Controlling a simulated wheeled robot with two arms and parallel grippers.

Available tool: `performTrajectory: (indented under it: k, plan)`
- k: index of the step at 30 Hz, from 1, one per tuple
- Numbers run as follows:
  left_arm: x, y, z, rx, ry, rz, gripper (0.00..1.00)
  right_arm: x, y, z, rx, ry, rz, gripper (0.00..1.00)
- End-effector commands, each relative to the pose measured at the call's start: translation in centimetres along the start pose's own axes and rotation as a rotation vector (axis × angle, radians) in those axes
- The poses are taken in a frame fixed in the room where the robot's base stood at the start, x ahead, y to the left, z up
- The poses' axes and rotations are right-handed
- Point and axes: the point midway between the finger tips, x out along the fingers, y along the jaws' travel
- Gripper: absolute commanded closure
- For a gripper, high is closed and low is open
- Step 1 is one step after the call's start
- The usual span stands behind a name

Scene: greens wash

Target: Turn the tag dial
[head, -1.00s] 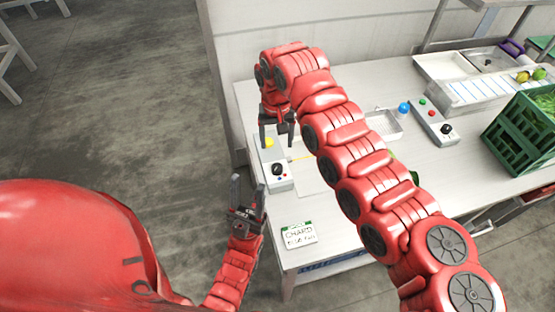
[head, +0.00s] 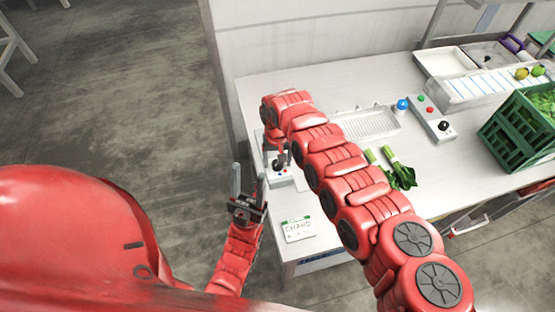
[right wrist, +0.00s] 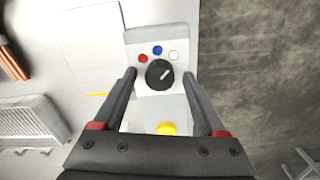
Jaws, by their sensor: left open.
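The tag dial (right wrist: 159,74) is a round black knob with a white pointer line on a grey-white box (right wrist: 153,47). In the right wrist view the pointer aims up and right, roughly toward the white dot (right wrist: 174,56); a blue dot (right wrist: 157,50) and a red dot (right wrist: 143,58) sit beside it. My right gripper (right wrist: 159,76) is open, its fingers on either side of the dial with gaps showing; its height cannot be told. In the head view my arm partly covers the box (head: 283,174). My left gripper (head: 249,177) is open and empty, left of the table.
A card reading "CHARD" (head: 298,229) lies at the table's front. A yellow button (right wrist: 166,128) is on the dial's unit. Leafy greens (head: 400,175), a grey tray (head: 365,123), a second control box (head: 432,119) and a green crate (head: 520,135) are to the right.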

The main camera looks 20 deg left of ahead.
Motion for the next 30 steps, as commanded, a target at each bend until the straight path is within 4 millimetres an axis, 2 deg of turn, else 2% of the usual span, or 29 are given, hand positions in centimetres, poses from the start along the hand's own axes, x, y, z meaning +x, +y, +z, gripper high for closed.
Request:
performTrajectory:
  k: [1, 2, 12, 23, 30]
  plan:
    - [0.0, 0.0, 0.0, 0.0, 0.0, 0.0, 0.5, 0.0, 0.0, 0.0, 0.0, 0.0, 0.0, 0.35]
    - [0.0, 0.0, 0.0, 0.0, 0.0, 0.0, 0.5, 0.0, 0.0, 0.0, 0.0, 0.0, 0.0, 0.4]
    - [0.0, 0.0, 0.0, 0.0, 0.0, 0.0, 0.5, 0.0, 0.0, 0.0, 0.001, 0.0, 0.0, 1.0]
    - [-0.6, 0.0, 0.1, 0.0, 0.0, 0.0, 0.5, 0.1, 0.1, -0.1, -0.037, 0.001, 0.0, 1.0]
    - [-2.3, 0.1, 0.4, 0.0, 0.0, 0.0, 0.5, 0.3, 0.1, -0.1, -0.175, 0.003, 0.001, 1.0]
